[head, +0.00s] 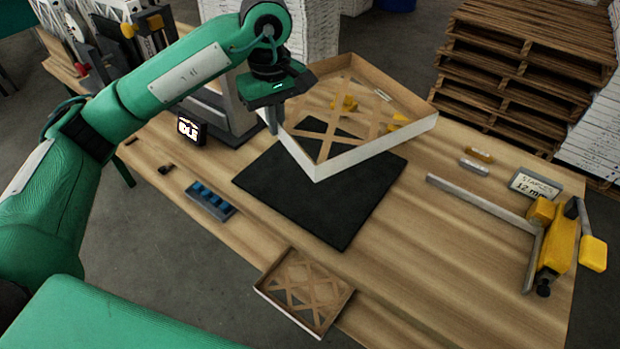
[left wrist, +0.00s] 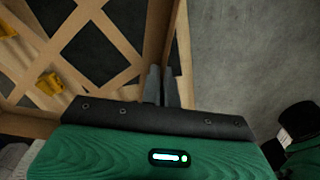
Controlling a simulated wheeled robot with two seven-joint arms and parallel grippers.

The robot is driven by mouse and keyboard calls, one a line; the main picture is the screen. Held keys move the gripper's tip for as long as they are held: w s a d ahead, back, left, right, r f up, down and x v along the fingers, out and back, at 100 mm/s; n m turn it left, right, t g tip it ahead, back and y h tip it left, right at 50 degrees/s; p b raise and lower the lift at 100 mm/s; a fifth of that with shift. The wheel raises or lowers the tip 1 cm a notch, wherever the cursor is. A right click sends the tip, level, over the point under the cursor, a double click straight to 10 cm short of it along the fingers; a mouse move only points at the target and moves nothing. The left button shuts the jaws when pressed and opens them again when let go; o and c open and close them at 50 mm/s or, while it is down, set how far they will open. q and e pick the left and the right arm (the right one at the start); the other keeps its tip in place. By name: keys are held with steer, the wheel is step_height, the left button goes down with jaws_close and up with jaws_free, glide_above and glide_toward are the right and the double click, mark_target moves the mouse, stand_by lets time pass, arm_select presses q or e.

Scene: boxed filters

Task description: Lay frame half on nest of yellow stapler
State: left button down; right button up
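A large frame half (head: 376,151), with a cardboard lattice and white outer walls, hangs over the black mat (head: 340,215). My left gripper (head: 274,120) is shut on its wall near the left corner; the left wrist view shows the fingers (left wrist: 162,85) on either side of the wall (left wrist: 158,40). The yellow stapler (head: 560,238) stands at the right of the table, with grey metal bars (head: 480,202) forming a corner beside it. These bars look like its nest, which is empty. My right gripper is out of view.
A smaller lattice frame (head: 305,290) lies at the table's front edge. A staples sign (head: 535,184) and two small bars stand near the stapler. A blue-topped tray (head: 210,198) lies left. Yellow parts (head: 345,103) show through the lattice. Wood is clear between mat and stapler.

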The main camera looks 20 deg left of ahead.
arm_select(q)
steer(key=p, duration=0.4)
glide_above(283, 198)
step_height(283, 198, down, 14)
steer(key=shift+w+f, duration=0.1)
steer(key=shift+f, duration=0.15)
step_height(283, 198, down, 4)
steer(key=shift+f+p, duration=0.25)
steer(key=shift+p, duration=0.1)
steer(key=shift+f, duration=0.15)
steer(key=c, duration=2.1)
jaws_free()
steer(key=shift+f+b, duration=0.2)
steer(key=shift+b, duration=0.1)
steer(key=o, duration=0.4)
steer(key=shift+r, duration=0.15)
